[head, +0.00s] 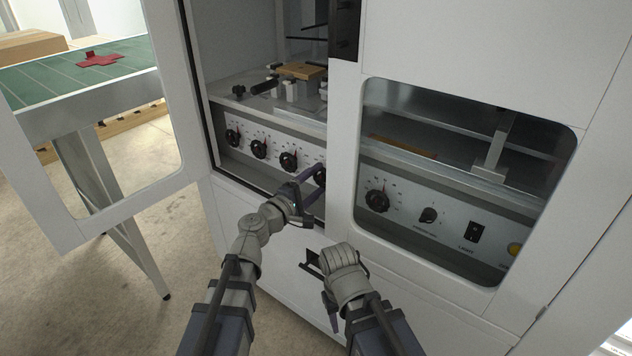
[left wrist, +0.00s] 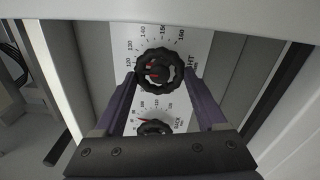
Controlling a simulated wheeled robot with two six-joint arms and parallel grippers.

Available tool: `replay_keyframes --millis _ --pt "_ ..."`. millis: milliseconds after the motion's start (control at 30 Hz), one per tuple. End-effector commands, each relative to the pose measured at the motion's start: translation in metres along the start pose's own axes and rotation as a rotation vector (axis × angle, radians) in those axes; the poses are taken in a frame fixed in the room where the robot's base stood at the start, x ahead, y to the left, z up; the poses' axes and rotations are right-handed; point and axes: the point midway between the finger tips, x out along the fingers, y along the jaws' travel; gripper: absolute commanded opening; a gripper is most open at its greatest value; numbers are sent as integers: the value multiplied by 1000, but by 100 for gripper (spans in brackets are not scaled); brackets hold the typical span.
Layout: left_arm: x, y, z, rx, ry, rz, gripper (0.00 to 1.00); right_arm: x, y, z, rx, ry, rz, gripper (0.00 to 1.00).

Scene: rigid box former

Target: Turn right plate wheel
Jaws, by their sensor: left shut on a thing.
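The right plate wheel is a black ribbed knob with a red mark, on a white dial whose label, partly hidden, ends in "HT". In the left wrist view this wheel (left wrist: 157,67) sits between the fingertips of my left gripper (left wrist: 160,77), which is shut on it. In the head view the wheel (head: 320,174) is the rightmost knob in the open bay, partly covered by my left gripper (head: 310,184). My right gripper (head: 322,287) is empty, its fingers apart, in front of the lower white panel.
More black knobs (head: 259,149) sit in a row to the left; one (left wrist: 154,128) shows below the held wheel in the left wrist view. A windowed door (head: 345,205) covers the right controls. An open door (head: 185,90) stands left, near a green-topped table (head: 40,85).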

Motion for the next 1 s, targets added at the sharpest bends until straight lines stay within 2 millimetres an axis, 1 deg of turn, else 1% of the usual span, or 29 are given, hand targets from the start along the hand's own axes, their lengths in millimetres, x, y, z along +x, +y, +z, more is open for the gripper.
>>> replay_keyframes --millis 567,600,800,1000 --pt "0 0 0 -26 0 -1 18 0 0 0 0 0 0 47" --pt "0 0 0 -26 0 -1 77 0 0 0 0 0 0 47" --pt "0 0 0 -26 0 0 99 0 0 0 0 0 0 47" --pt "0 0 0 -26 0 0 100 0 0 0 0 0 0 47"
